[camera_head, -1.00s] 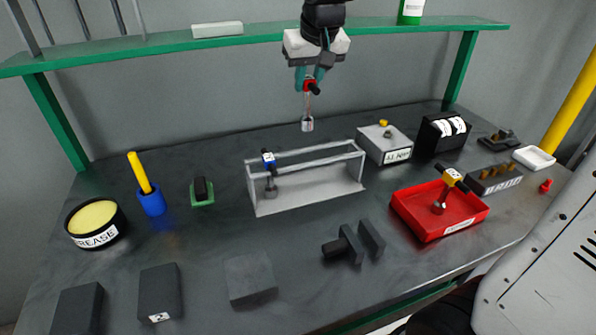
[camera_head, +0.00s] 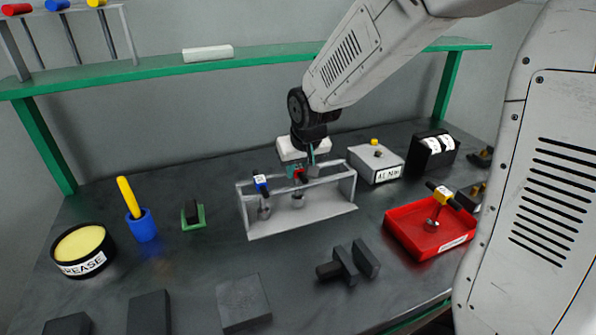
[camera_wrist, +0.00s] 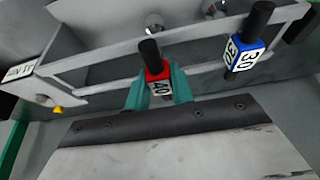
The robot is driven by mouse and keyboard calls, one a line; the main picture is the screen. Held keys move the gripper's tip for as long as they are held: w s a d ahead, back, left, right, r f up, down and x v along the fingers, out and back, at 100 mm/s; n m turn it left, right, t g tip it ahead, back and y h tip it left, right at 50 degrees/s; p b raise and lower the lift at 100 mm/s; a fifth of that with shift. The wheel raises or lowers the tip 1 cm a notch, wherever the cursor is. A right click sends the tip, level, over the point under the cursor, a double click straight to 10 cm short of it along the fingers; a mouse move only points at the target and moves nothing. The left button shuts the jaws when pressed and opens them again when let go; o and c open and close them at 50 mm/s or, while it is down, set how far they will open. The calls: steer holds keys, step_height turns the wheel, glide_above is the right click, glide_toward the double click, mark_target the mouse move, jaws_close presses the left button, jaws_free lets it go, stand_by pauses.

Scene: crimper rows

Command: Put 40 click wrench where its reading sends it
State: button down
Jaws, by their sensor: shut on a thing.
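The 40 click wrench has a red collar (camera_wrist: 157,76) marked 40 and a black end. My gripper (camera_wrist: 159,88) is shut on it with teal fingers at either side of the collar. In the head view the red wrench (camera_head: 301,176) stands about upright at the grey rack (camera_head: 300,223), its metal lower end (camera_head: 297,201) within the rack's outline. Whether the rack bears it I cannot tell. A blue-collared wrench (camera_head: 262,184), which seems marked 30 in the wrist view (camera_wrist: 245,53), stands in the rack to its left. A yellow-collared wrench (camera_head: 441,195) leans in the red tray (camera_head: 403,240).
A grey tester box (camera_head: 376,162) with a yellow knob and an N·m label stands right of the rack. A black vice-like block (camera_head: 347,264) lies in front. A grease tin (camera_head: 82,250), blue cup (camera_head: 142,226) and green-based block (camera_head: 192,215) stand left. A green shelf (camera_head: 150,68) runs behind.

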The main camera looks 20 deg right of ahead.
steer(key=shift+f, duration=0.5)
steer(key=c, duration=1.2)
jaws_free()
steer(key=shift+f, duration=0.15)
steer(key=shift+r, duration=0.25)
steer(key=v, duration=1.2)
steer(key=s+d+g, duration=0.3)
steer(key=s, duration=2.2)
steer(key=shift+s, duration=0.25)
